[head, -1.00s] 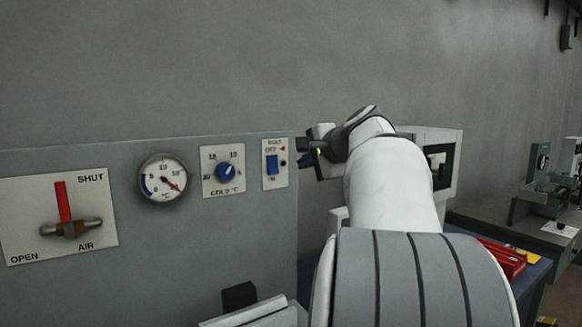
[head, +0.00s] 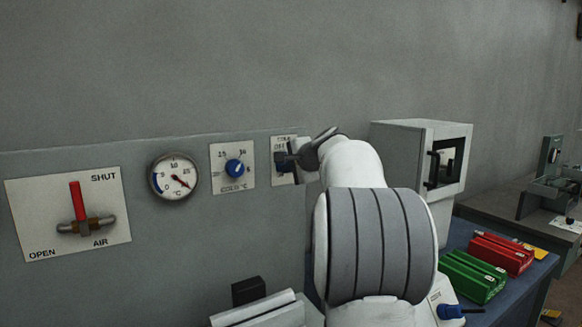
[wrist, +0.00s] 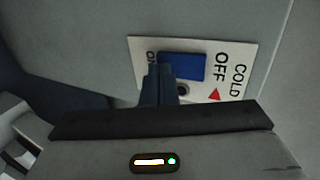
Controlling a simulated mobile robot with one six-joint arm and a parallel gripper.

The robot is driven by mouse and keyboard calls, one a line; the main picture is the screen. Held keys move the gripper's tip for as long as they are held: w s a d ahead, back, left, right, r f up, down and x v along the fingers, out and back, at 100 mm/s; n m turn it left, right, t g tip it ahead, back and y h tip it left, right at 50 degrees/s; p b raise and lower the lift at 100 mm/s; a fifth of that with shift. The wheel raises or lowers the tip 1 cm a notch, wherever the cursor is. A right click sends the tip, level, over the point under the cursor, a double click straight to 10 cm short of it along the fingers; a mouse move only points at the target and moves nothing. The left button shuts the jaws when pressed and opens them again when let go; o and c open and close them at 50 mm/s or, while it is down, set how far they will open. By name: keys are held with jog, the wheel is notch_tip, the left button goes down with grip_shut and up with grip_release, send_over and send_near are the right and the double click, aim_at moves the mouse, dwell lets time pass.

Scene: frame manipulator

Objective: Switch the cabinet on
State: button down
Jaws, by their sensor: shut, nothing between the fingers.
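The cabinet's switch plate (head: 279,141) is white and sits at the right end of the grey panel, mostly hidden behind my gripper in the head view. In the wrist view the plate (wrist: 228,62) reads COLD, OFF and ON, with a blue rocker switch (wrist: 182,66) and a red arrow beside OFF. My gripper (wrist: 160,72) is shut and empty, its dark fingertips at the ON end of the rocker. The gripper (head: 284,161) also shows in the head view, right at the plate. I cannot tell whether the fingertips touch the switch.
Left of the switch are a blue dial (head: 235,168), a gauge (head: 174,177) and a red-handled air valve (head: 77,203). Right of my arm, a white box (head: 405,155), green cases (head: 470,277) and red cases (head: 502,253) stand on a blue bench.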

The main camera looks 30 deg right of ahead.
jog(key=shift+w+f+t+b, duration=0.1)
jog(key=shift+w+t+b, duration=0.25)
jog(key=shift+b, duration=0.9)
jog(key=shift+s, duration=0.15)
jog(key=shift+r+p, duration=0.7)
jog(key=shift+r, duration=0.25)
jog(key=shift+f, duration=0.1)
jog(key=shift+s, duration=0.1)
